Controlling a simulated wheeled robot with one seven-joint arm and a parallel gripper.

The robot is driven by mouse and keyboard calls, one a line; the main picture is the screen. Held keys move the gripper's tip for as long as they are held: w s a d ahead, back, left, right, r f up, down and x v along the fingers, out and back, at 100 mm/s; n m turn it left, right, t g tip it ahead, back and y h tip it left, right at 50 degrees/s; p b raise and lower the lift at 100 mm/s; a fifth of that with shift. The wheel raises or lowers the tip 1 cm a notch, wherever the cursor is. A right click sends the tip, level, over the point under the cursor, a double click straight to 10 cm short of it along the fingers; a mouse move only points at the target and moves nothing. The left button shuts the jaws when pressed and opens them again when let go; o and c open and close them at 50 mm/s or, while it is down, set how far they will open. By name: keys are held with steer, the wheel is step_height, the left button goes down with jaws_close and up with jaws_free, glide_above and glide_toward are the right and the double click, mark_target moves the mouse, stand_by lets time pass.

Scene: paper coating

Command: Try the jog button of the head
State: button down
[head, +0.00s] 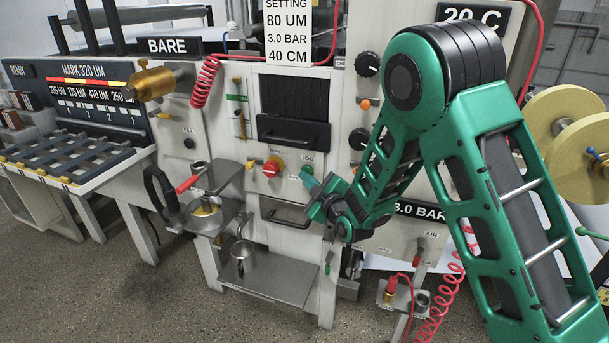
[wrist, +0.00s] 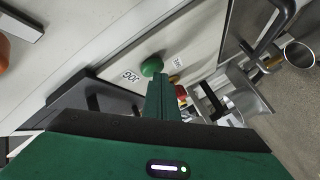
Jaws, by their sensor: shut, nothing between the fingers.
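The green jog button (head: 308,170) sits on the white machine front under a JOG label (head: 307,158), right of a red knob. In the wrist view the round green button (wrist: 151,66) shows just beyond my fingertips, with the JOG label (wrist: 130,77) beside it. My gripper (head: 309,184) is shut and empty, its fingers pointing at the panel close to the button. In the wrist view my closed fingertips (wrist: 160,77) overlap the button's lower edge. I cannot tell whether they touch it.
A red knob on a yellow plate (head: 271,169) is left of the button. A steel shelf with a cup (head: 244,262) juts out lower left.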

steer(key=shift+s+a, duration=0.2)
steer(key=shift+s, duration=0.65)
steer(key=shift+s+a+r, duration=0.1)
steer(key=shift+s+a, duration=0.15)
steer(key=shift+s, duration=0.5)
steer(key=shift+s+a+f, duration=0.1)
steer(key=shift+s+a, duration=0.1)
steer(key=shift+s, duration=0.5)
steer(key=shift+s+a+r, duration=0.1)
steer(key=shift+s+a, duration=0.15)
steer(key=shift+s, duration=0.5)
